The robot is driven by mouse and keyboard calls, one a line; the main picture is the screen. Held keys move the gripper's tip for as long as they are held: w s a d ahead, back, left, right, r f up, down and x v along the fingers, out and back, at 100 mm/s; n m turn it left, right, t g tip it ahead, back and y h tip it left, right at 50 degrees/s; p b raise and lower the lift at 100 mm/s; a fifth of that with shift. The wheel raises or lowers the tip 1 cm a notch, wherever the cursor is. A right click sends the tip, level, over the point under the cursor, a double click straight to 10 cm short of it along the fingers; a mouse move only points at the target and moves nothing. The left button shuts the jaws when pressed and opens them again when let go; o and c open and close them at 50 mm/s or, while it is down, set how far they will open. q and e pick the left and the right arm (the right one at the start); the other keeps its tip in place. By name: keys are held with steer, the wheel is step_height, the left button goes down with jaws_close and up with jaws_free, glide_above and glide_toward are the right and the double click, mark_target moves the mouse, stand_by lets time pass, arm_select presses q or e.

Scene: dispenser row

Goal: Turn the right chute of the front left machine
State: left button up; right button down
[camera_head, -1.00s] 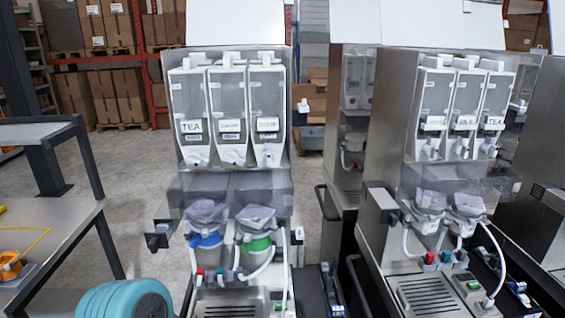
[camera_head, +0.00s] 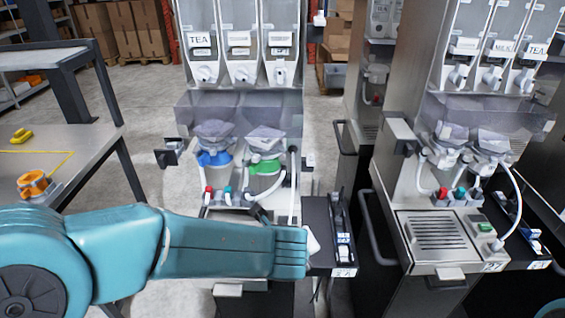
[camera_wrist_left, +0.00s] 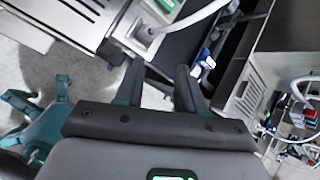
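The front left machine (camera_head: 240,100) stands in the middle of the head view, with three clear canisters side by side; the left one is labelled TEA. Its right chute (camera_head: 281,76) is the white spout under the right canister and looks pointed downward. My left arm reaches in from the left, low in front of this machine, well below the chutes. My left gripper (camera_wrist_left: 160,85) shows in the wrist view with its two dark fingers apart and nothing between them. In the head view its fingers are mostly hidden by the wrist. My right gripper is out of view.
Clear plastic guards and two mixing bowls with a blue (camera_head: 214,158) and a green collar (camera_head: 264,166) sit below the canisters. A black tray (camera_head: 322,225) juts out right of the machine. A second machine (camera_head: 415,165) stands to the right. A table (camera_head: 90,150) is at left.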

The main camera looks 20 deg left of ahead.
arm_select(q)
step_height(320, 180, up, 12)
steer(key=w+a+m+t+y, duration=0.1)
steer(key=w+m+t, duration=0.2)
steer(key=t, duration=0.1)
steer(key=m+t+y+b, duration=0.1)
steer(key=m+t+y, duration=0.2)
steer(key=t, duration=0.3)
glide_toward(280, 76)
steer(key=p+x, duration=0.3)
steer(key=x, duration=0.4)
steer(key=shift+w+r+p, duration=0.15)
steer(key=shift+w+p, duration=0.05)
steer(key=shift+p, duration=0.15)
steer(key=shift+w+a, duration=0.25)
steer(key=shift+w, duration=0.25)
steer(key=shift+s, duration=0.1)
steer(key=shift+d, duration=0.1)
jaws_close()
